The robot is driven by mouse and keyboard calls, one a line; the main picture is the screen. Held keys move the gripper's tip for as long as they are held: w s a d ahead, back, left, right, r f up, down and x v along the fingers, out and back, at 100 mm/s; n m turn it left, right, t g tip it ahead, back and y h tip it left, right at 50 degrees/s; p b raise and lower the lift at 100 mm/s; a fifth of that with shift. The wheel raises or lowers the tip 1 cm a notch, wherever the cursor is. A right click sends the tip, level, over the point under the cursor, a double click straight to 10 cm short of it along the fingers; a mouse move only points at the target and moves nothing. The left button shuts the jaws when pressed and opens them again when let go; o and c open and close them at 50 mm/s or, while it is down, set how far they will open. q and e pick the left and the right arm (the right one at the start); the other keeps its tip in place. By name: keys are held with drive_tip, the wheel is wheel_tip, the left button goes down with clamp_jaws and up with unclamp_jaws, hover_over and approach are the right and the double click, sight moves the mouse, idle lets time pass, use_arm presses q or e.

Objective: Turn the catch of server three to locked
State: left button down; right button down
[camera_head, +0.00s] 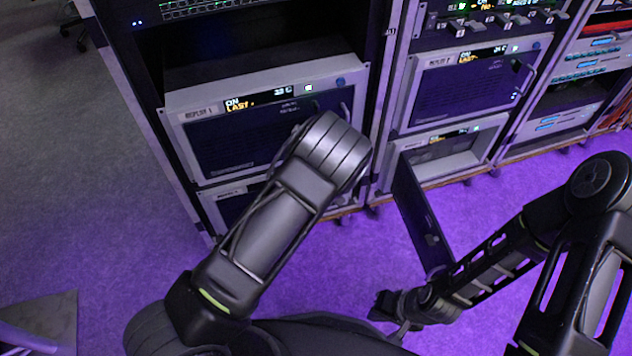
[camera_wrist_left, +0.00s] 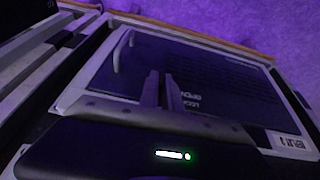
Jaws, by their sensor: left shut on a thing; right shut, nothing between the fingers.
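In the head view, a low server front (camera_head: 232,190) in the left rack is mostly hidden behind my left arm. In the left wrist view, the picture is turned over and a dark server front (camera_wrist_left: 215,78) with a pale frame and a curved handle (camera_wrist_left: 123,50) fills the middle. Small lettering is beside the fingers; I cannot read the server's number surely. My left gripper (camera_wrist_left: 168,82) is shut at this front, on a small part hidden between its fingers, apparently the catch; its setting cannot be seen. My right gripper (camera_head: 388,308) is shut and empty, low over the floor.
Above it, a larger server (camera_head: 250,130) has a lit display. In the middle rack, a lower unit (camera_head: 455,158) stands open, its dark door (camera_head: 420,215) swung out towards my right forearm. Purple floor (camera_head: 350,265) is clear between my arms.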

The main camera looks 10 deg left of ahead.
use_arm(q)
drive_tip(key=shift+y, duration=0.3)
drive_tip(key=c, duration=1.6)
unclamp_jaws()
drive_tip(key=shift+f, duration=0.1)
drive_tip(key=shift+o, duration=0.2)
drive_tip(key=shift+d, duration=0.1)
drive_tip(key=p+v, duration=0.2)
drive_tip(key=v, duration=0.6)
drive_tip(key=shift+w, duration=0.1)
